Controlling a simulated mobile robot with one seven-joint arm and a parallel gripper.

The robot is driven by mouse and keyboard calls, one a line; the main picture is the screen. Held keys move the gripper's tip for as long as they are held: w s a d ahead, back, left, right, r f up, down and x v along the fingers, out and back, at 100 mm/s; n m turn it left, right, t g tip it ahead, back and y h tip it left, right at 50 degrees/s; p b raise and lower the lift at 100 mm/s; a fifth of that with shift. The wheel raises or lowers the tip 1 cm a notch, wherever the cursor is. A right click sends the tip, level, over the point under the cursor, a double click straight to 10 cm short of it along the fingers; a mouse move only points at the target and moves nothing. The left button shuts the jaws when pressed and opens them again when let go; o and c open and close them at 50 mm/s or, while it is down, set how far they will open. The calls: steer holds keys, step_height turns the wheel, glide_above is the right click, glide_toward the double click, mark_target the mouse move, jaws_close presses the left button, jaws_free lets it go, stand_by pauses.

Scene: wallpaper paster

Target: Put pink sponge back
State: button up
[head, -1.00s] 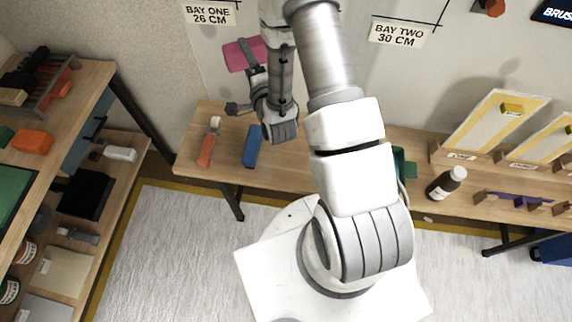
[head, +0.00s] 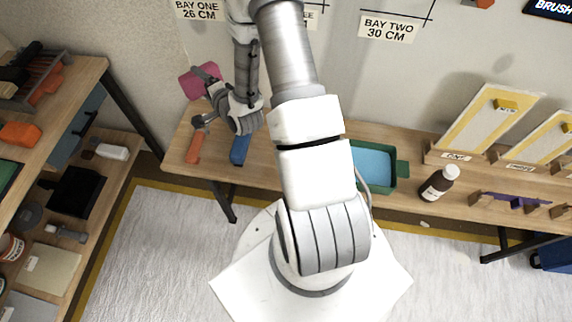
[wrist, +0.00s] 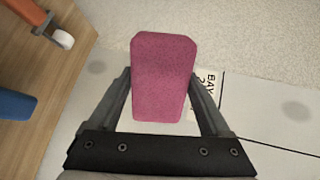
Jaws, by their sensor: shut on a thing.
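The pink sponge (wrist: 163,78) is a tapered block between the two fingers of my gripper (wrist: 163,95) in the wrist view. My gripper is shut on it. In the head view the sponge (head: 198,81) shows at the upper left, held above the left end of the wooden wall bench (head: 173,158), in front of the wall. It appears clear of the bench top. Part of my gripper (head: 209,88) is hidden behind the wrist in the head view.
An orange-handled tool (head: 194,146) and a blue block (head: 241,149) lie on the bench below. A green tray with blue liquid (head: 374,163) and a brown bottle (head: 438,183) stand further right. A shelf unit (head: 85,88) stands at the left.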

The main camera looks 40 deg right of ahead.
steer(key=s+d+f+n+g+y+b, duration=0.1)
steer(key=s+d+f+n+g+b, duration=0.15)
steer(key=s+d+f+g, duration=0.35)
steer(key=s+d+f+n+g+y+b, duration=0.1)
steer(key=s+d+f+n+g+b, duration=0.2)
steer(key=d+f, duration=0.45)
steer(key=s+d+n+g+b, duration=0.1)
steer(key=s+d+g+b, duration=0.1)
steer(key=s, duration=0.3)
steer(key=s+d+g+h+b, duration=0.1)
steer(key=s+d+g+b, duration=0.1)
steer(key=s+d, duration=0.2)
steer(key=s+d+n+g+h+b, duration=0.1)
steer(key=s+d+b, duration=0.1)
steer(key=s, duration=0.6)
steer(key=shift+s+d+f+n+g, duration=0.1)
steer(key=shift+d+f+n+g, duration=0.1)
steer(key=shift+d, duration=0.2)
steer(key=shift+s+d+f+n+g, duration=0.1)
steer(key=shift+d+n+g, duration=0.1)
steer(key=shift+d, duration=0.15)
steer(key=shift+w, duration=0.1)
